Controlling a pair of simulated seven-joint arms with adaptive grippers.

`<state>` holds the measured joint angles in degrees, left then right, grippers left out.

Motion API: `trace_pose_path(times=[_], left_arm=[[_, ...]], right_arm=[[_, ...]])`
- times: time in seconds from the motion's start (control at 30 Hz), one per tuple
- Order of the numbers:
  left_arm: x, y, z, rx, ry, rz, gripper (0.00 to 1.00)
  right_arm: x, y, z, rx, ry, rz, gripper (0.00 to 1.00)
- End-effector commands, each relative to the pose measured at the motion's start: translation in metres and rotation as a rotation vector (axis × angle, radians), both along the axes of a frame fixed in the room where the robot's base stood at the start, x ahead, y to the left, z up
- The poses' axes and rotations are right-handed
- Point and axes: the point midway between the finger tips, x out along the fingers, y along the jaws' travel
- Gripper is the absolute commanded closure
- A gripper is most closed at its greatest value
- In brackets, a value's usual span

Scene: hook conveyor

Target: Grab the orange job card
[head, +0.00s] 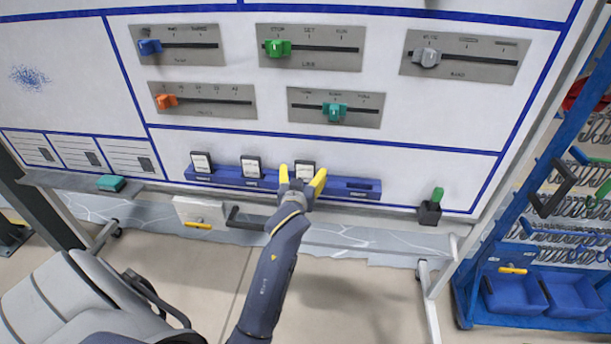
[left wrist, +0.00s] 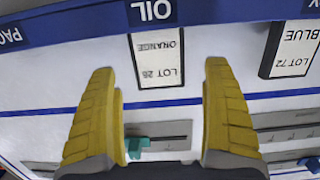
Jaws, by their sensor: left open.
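The orange job card (left wrist: 158,60) is a white card reading "ORANGE LOT 26", upside down in the left wrist view. It stands in the blue card rail (head: 228,180) above the label "OIL". In the head view it is the rightmost of three cards (head: 305,166). My left gripper (head: 302,177) has yellow fingers and is open in front of this card. In the left wrist view the fingers (left wrist: 160,75) stand on either side of the card, apart from it. Depth to the card is hard to tell. My right gripper is not in view.
The blue job card (left wrist: 297,48), "LOT 72", sits beside it in the rail, the middle card (head: 251,165) in the head view. Another card (head: 201,161) is further left. Slider panels (head: 335,107) lie above. A green-handled item (head: 430,207) stands at the right.

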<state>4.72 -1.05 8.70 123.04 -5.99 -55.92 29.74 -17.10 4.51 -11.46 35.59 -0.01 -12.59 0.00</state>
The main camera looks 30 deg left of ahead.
Motion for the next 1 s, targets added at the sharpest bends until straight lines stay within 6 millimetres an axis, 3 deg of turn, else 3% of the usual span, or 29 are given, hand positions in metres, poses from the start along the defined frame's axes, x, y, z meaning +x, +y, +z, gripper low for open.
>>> trace_pose_path(times=[0.23, 0.6, 1.0], left_arm=[[0.025, 0.011, -0.004, 0.001, 0.000, 0.000, 0.17], [0.030, 0.013, -0.005, 0.001, 0.000, 0.000, 0.17], [0.030, 0.013, -0.005, 0.000, 0.000, 0.000, 0.61]], right_arm=[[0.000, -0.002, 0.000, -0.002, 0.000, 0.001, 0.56], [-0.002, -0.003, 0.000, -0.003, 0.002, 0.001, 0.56], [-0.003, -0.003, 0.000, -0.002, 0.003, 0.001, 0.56]])
